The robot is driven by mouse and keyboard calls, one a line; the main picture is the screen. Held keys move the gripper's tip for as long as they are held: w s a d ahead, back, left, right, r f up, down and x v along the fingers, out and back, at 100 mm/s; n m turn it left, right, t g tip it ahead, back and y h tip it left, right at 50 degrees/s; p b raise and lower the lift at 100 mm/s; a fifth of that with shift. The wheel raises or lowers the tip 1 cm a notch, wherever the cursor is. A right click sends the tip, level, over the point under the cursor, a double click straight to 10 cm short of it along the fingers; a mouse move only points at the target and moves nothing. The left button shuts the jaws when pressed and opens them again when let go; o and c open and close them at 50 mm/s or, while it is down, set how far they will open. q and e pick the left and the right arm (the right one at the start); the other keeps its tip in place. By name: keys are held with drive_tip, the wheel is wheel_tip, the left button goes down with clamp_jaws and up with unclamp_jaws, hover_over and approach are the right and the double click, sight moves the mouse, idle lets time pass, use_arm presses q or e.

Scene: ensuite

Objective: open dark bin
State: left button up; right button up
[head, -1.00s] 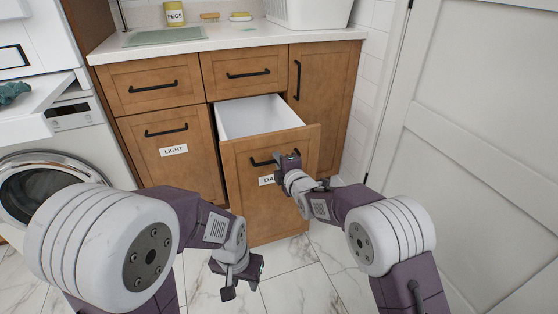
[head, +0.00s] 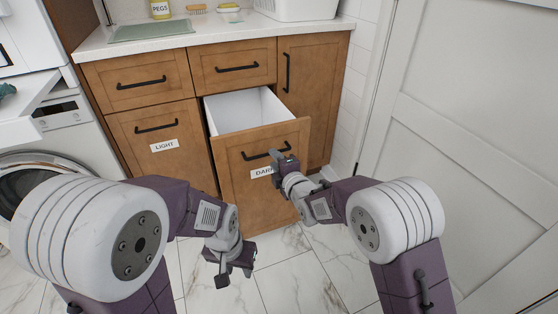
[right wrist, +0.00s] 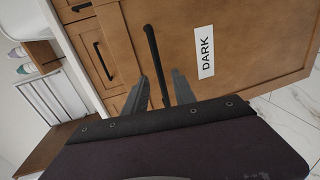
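The dark bin (head: 262,183) is a wooden tilt-out or drawer front labelled DARK, standing out from the cabinet with its white inside (head: 245,108) showing. Its black bar handle (head: 262,154) also shows in the right wrist view (right wrist: 152,55). My right gripper (head: 284,158) is at the handle's right end. In the right wrist view its two fingers (right wrist: 160,85) are apart, with the handle's end between them and gaps on both sides. My left gripper (head: 228,270) hangs empty over the floor, left of and below the bin front, its fingers apart.
The bin labelled LIGHT (head: 160,140) is closed on the left. A white door (head: 470,130) stands to the right. A washing machine (head: 60,140) is at the far left. The counter (head: 210,37) holds a white basket (head: 298,8). Marble floor (head: 290,270) lies clear in front.

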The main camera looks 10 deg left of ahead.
drive_tip(key=p+v, duration=0.1)
drive_tip(key=v, duration=0.3)
